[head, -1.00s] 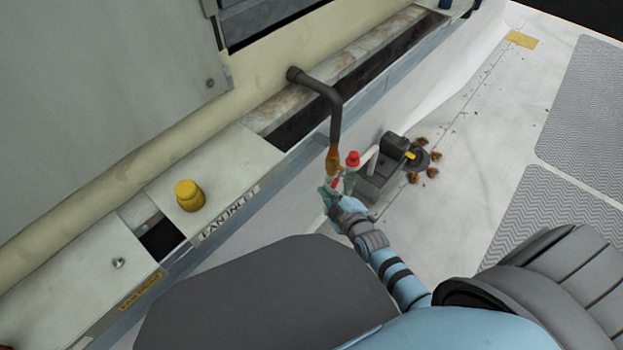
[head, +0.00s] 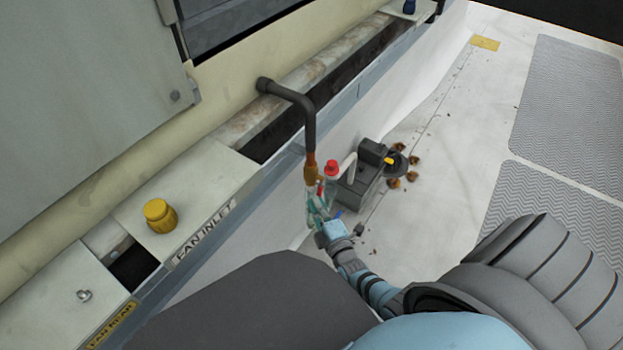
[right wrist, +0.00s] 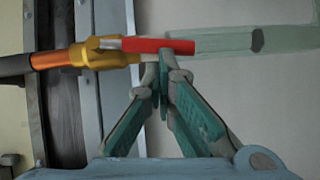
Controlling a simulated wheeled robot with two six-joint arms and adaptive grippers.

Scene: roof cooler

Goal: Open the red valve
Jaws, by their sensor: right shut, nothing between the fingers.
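The red valve handle (right wrist: 165,46) is a red lever on a brass valve body (right wrist: 98,53); in the right wrist view it lies lengthwise along the line of the copper pipe. In the head view the lever (head: 320,187) is small, below the brass end (head: 312,168) of a dark bent pipe. My right gripper (right wrist: 163,82) is shut and empty, its fingertips right beside the lever; I cannot tell whether they touch it. It also shows in the head view (head: 316,207), just below the valve. My left gripper is out of view.
A red-capped thing (head: 331,168) stands right beside the valve. A dark grey pump-like unit (head: 362,178) with a pale hose is on the white floor. A yellow knob (head: 160,215) sits on the fan inlet ledge (head: 208,195). Open floor lies to the right.

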